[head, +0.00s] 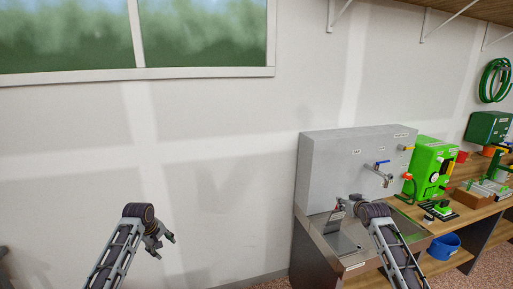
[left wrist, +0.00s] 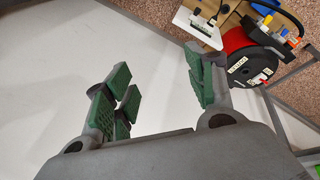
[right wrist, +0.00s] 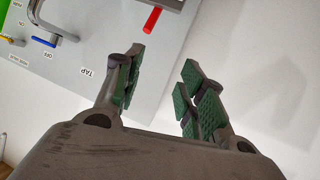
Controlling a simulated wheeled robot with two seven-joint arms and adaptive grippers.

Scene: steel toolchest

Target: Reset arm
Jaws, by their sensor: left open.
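My left gripper (head: 163,245) is in the lower left of the head view, in front of the bare wall and clear of any object. In the left wrist view its green-padded fingers (left wrist: 165,90) are spread with nothing between them. My right gripper (head: 341,205) is in front of the grey tap unit (head: 325,165), over its metal basin (head: 348,262). In the right wrist view its fingers (right wrist: 160,75) are apart and empty. A red lever (right wrist: 152,18) shows beyond the fingertips; I cannot tell its distance.
A tap with a blue handle (head: 382,164) sticks out of the grey unit. A green machine (head: 428,165) stands on the wooden bench to the right, above a blue bucket (head: 443,246). The left wrist view shows a red and black reel (left wrist: 248,58). The wall area at left is clear.

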